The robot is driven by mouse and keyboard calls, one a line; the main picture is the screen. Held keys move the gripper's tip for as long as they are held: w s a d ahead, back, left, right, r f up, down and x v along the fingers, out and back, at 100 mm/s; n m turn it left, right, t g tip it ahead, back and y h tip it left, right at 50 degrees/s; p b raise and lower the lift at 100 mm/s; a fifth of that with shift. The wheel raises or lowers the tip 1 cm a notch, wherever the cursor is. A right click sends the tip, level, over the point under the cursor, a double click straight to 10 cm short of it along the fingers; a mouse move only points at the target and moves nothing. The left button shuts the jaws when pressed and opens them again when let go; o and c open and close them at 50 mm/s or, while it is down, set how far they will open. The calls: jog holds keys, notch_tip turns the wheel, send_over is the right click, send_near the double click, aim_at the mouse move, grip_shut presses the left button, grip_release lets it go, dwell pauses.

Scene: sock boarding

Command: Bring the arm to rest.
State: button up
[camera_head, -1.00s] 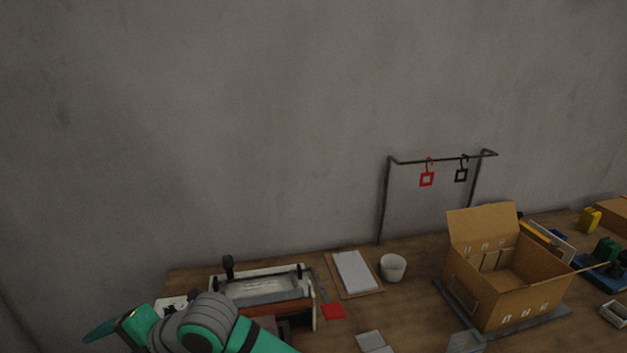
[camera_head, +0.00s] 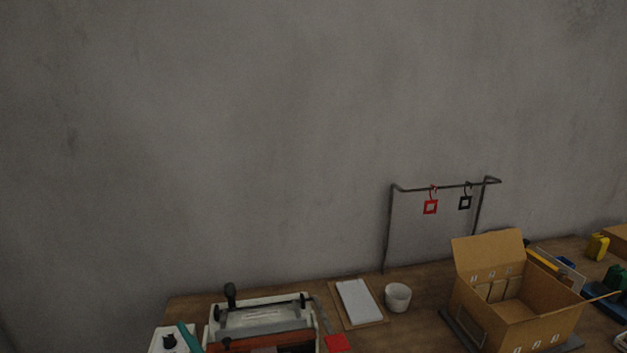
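My gripper is not in view. A thin teal shape (camera_head: 189,337) shows at the lower left, beside the machine; I cannot tell whether it is part of my arm. The white and red machine with a dark handle (camera_head: 262,312) stands on the wooden table (camera_head: 425,322). The open cardboard box (camera_head: 490,255) stands at the right. A rail (camera_head: 412,189) at the back holds a red hanger (camera_head: 430,206) and a black hanger (camera_head: 465,202).
A white cup (camera_head: 398,298) stands between the box and a board with white sheets (camera_head: 357,300). A red square (camera_head: 338,343) lies by the machine. The wall behind is bare.

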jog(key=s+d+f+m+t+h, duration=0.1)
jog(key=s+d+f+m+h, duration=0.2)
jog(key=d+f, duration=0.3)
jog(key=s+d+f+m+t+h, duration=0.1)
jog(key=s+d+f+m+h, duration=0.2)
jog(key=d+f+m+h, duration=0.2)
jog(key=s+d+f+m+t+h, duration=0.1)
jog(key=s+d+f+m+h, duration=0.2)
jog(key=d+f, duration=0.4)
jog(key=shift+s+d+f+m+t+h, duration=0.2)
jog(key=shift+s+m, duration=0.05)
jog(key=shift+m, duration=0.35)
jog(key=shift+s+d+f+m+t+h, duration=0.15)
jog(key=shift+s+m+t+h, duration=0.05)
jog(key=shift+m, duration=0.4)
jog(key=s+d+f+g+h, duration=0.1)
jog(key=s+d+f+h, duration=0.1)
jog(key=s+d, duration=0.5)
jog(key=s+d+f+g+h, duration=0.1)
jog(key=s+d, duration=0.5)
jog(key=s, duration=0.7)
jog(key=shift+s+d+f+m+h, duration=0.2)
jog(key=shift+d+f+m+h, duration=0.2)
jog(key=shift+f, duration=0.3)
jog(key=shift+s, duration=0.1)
